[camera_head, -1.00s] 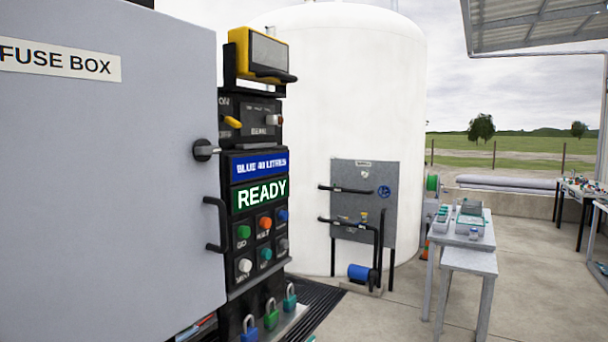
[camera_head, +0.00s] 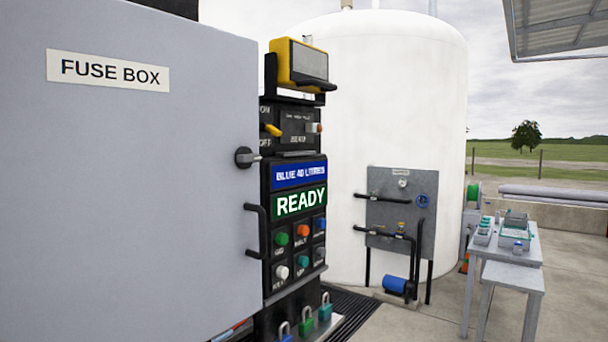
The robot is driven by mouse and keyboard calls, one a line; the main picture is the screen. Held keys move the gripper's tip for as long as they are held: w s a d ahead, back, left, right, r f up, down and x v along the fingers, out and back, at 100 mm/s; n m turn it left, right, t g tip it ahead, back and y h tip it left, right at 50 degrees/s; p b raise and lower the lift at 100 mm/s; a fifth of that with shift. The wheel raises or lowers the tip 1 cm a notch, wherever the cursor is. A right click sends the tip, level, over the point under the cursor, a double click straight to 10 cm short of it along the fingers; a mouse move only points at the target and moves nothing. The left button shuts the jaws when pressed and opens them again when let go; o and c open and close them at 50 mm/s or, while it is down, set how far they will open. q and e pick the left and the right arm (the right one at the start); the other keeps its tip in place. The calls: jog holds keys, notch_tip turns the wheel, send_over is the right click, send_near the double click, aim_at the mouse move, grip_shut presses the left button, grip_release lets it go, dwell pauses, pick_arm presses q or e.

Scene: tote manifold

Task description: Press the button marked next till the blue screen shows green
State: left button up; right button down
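The blue screen (camera_head: 299,174) is on the black control panel beside the fuse box and seems to read "BLUE 40 LITRES". Right below it a green screen (camera_head: 299,202) reads "READY". Under them are two rows of round buttons: a green button (camera_head: 281,239), an orange button (camera_head: 303,231) and a blue button (camera_head: 320,224) on top, then a white button (camera_head: 282,272), a teal button (camera_head: 303,262) and a grey button (camera_head: 320,254). The small labels are blurred; I cannot surely tell which one says next. Neither gripper is in view.
The large grey fuse box door (camera_head: 130,210) fills the left side, with a black handle (camera_head: 256,230) near the buttons. A white tank (camera_head: 385,130) and a small table (camera_head: 510,250) stand behind.

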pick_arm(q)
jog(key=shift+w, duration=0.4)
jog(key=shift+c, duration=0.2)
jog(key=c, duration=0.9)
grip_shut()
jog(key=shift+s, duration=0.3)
